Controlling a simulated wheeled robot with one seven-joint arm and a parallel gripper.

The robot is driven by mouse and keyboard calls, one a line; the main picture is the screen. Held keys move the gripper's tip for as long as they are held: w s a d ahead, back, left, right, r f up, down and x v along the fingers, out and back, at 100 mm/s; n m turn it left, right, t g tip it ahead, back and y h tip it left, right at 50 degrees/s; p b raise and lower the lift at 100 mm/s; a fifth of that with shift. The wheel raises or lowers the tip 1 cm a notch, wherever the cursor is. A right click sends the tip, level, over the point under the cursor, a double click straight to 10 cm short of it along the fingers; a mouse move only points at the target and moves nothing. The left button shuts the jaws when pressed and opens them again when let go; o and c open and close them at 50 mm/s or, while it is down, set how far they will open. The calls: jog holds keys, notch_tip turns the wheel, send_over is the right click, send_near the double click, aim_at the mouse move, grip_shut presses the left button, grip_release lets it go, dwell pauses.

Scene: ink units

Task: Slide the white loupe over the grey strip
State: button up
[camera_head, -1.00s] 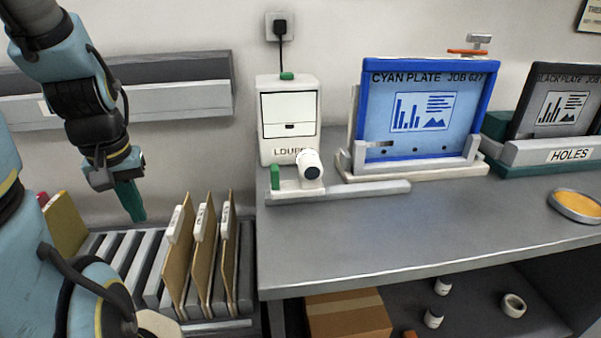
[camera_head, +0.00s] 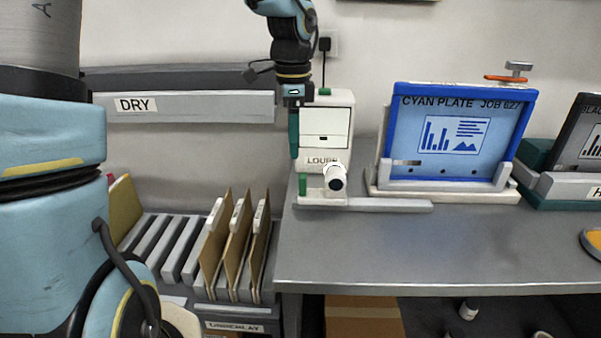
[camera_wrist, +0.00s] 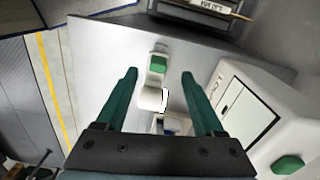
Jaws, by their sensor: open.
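The white loupe (camera_head: 335,180) is a short cylinder with a dark lens, on a low white base with a green block (camera_head: 302,184) at its left end. It stands at the counter's left end in front of the white box labelled LOUPE. A small grey strip (camera_head: 407,162) shows at the lower left of the blue-framed cyan plate (camera_head: 450,130), to the right. My gripper (camera_head: 294,157) points down above the green block. In the wrist view its green fingers (camera_wrist: 158,72) are open on either side of the loupe (camera_wrist: 152,98) and green block, apparently holding nothing.
The LOUPE box (camera_head: 325,120) stands close beside my gripper. A low pale rail (camera_head: 395,205) runs right from the loupe base. Brown folders (camera_head: 238,245) stand in a rack at left. The counter front (camera_head: 400,250) is clear.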

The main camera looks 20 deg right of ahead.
aim_at(303, 175)
jog(key=shift+m, duration=0.7)
jog(key=f, duration=0.3)
jog(key=d+f+p, duration=0.1)
jog(key=f, duration=0.2)
jog(key=d+f, duration=0.1)
jog(key=f, duration=0.2)
jog(key=shift+s+f+p, duration=0.35)
jog(key=shift+p, duration=0.05)
jog(key=shift+c, duration=0.3)
grip_shut()
